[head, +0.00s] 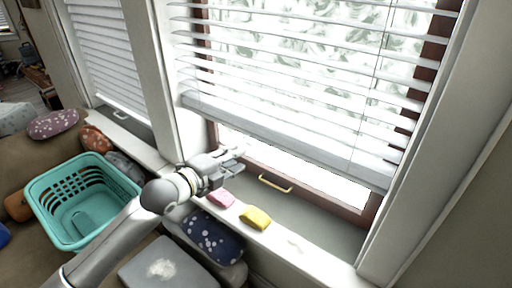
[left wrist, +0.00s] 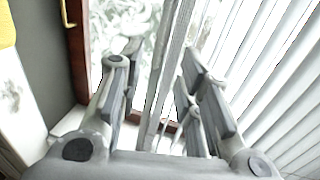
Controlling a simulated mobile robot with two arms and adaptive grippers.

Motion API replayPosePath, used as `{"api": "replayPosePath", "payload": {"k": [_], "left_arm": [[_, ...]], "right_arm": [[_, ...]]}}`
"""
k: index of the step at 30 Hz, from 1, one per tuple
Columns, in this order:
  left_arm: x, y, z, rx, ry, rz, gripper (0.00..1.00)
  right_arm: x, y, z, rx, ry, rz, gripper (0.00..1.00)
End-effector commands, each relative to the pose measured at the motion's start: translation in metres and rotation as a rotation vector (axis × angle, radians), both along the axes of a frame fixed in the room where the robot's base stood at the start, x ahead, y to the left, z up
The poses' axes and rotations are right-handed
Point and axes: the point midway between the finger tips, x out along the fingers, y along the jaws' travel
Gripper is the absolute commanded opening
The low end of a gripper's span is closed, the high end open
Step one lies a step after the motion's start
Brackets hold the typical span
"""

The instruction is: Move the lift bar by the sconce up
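The white blind on the large window ends in a thick bottom rail (head: 290,138), which slopes down to the right in the head view. Below it, a gold bar handle (head: 275,184) is on the window's lower frame; part of it shows in the left wrist view (left wrist: 67,14). My left gripper (head: 238,156) is at the window, left of the handle and below the rail. In the left wrist view its fingers (left wrist: 155,85) are apart, with the rail (left wrist: 168,70) appearing in the gap; I cannot tell whether it lies between them or beyond. No sconce shows. My right gripper is out of view.
A pink sponge (head: 221,197) and a yellow sponge (head: 256,217) lie on the sill below my left gripper. A teal basket (head: 62,233) stands at the left near cushions (head: 53,124). Another window with a lowered blind (head: 105,50) is at the left.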

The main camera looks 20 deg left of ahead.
Motion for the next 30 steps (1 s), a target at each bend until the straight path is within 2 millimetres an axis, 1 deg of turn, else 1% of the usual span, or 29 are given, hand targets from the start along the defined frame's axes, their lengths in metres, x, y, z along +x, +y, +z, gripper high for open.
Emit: {"api": "replayPosePath", "payload": {"k": [5,12,18,24,30], "left_arm": [[0.022,-0.009,-0.003,-0.003,-0.001,-0.001,0.32],[0.062,-0.023,-0.012,-0.004,0.000,0.002,0.32],[0.085,-0.032,-0.019,-0.004,0.001,0.001,0.32],[0.094,-0.035,-0.022,-0.001,0.001,0.000,0.32],[0.095,-0.036,-0.022,-0.001,0.001,0.000,0.32]], "right_arm": [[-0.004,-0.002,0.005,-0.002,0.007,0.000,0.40],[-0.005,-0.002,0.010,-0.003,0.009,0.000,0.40],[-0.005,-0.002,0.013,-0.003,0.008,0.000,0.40],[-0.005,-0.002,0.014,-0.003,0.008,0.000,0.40],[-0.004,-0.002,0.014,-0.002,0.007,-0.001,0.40]]}}
